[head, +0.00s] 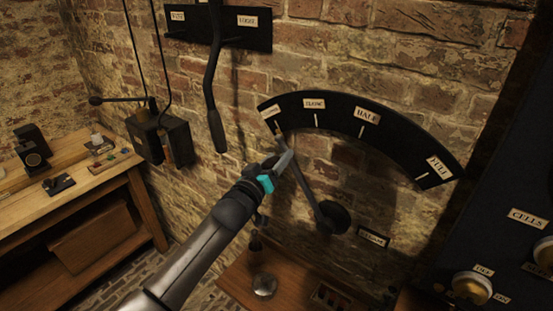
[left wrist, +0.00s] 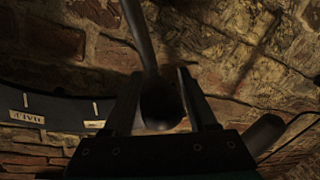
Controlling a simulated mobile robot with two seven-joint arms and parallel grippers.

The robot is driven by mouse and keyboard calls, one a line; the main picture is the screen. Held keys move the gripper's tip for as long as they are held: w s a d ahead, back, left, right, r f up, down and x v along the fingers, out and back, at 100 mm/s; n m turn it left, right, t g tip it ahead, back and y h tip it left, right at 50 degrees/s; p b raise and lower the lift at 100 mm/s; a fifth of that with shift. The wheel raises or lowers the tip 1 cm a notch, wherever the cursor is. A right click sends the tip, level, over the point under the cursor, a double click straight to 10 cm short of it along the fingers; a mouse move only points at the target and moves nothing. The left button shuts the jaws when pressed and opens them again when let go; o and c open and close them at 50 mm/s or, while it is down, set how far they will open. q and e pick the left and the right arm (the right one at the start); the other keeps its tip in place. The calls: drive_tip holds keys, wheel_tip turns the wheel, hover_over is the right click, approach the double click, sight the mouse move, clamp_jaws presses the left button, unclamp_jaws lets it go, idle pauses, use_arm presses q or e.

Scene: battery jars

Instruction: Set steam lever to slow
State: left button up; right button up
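The steam lever (head: 309,187) is a metal arm on a dark round pivot (head: 333,217) on the brick wall. It leans up and left, toward the leftmost mark of a black curved scale (head: 390,124). The scale's labels include SLOW (head: 314,104), second from the left, then HALF (head: 367,116) and FULL (head: 438,167). My left gripper (head: 281,160) is at the lever's upper end. In the left wrist view its fingers (left wrist: 163,90) lie on both sides of the lever's dark rounded handle (left wrist: 162,108), seemingly closed against it. My right gripper is not in view.
A hanging dark lever (head: 214,90) and a wall box (head: 160,138) are left of the scale. A wooden bench (head: 75,195) stands at the left. A dark panel with a knob (head: 472,287) is at the right. A wooden top (head: 235,278) lies below.

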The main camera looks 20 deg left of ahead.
use_arm(q)
clamp_jaws()
idle(1.1)
